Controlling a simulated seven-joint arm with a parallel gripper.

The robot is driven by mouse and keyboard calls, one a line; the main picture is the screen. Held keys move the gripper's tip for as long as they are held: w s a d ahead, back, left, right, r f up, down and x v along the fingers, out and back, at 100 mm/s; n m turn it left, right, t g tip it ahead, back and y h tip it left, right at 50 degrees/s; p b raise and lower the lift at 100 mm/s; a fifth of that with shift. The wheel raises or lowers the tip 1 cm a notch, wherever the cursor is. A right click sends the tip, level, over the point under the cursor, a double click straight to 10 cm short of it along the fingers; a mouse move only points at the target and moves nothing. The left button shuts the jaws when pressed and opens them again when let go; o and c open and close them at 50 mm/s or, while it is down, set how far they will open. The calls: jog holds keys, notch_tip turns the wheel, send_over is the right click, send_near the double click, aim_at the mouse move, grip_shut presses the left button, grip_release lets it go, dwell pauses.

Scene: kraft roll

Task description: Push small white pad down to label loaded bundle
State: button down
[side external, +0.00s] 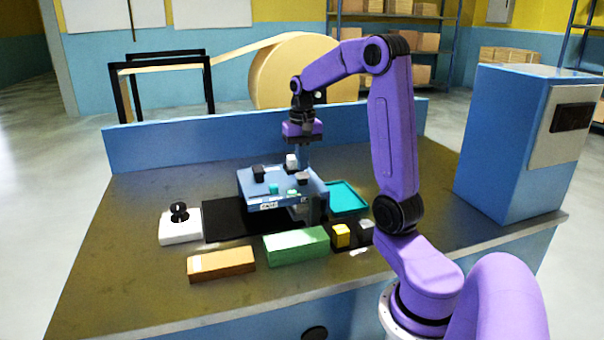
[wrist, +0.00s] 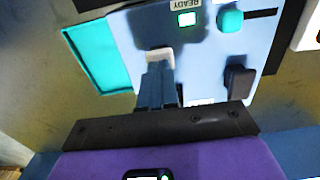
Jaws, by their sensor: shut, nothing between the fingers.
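The small white pad (wrist: 160,55) is on the top of the blue machine (wrist: 125,42), near its tray-side edge. In the side view the pad (side external: 303,178) looks pale grey and sits directly under my fingertips. My gripper (side external: 303,168) points straight down, its fingers shut together with nothing between them. In the wrist view the shut fingers (wrist: 157,68) end at the pad and cover part of it; they appear to touch it, but I cannot tell how far it is pressed. A green light (wrist: 187,19) is lit under a READY label. The bundle cannot be made out.
A teal button (wrist: 230,21) and black knob (wrist: 238,82) share the machine's top. A white-topped piece (side external: 291,160) stands close behind the fingers. A teal tray (side external: 346,197) lies to the right. Green (side external: 296,246) and orange (side external: 221,264) blocks lie in front.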

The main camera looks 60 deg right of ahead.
aim_at(302, 174)
jog(key=shift+f, duration=1.55)
jog(key=shift+r, duration=3.6)
jog(key=s+a+f+n, duration=0.2)
jog(key=a+n, duration=0.3)
jog(key=a, duration=0.6)
jog(key=s+a+f+n, duration=0.15)
jog(key=a+n, duration=0.35)
jog(key=a, duration=0.5)
jog(key=s+a+f+n, duration=0.2)
jog(key=s+a+n, duration=0.2)
jog(key=s, duration=0.5)
jog(key=s+a+f+n, duration=0.2)
jog(key=s+a+n, duration=0.3)
jog(key=s+n, duration=0.2)
jog(key=shift+s+f+n, duration=0.3)
jog(key=shift+s, duration=0.65)
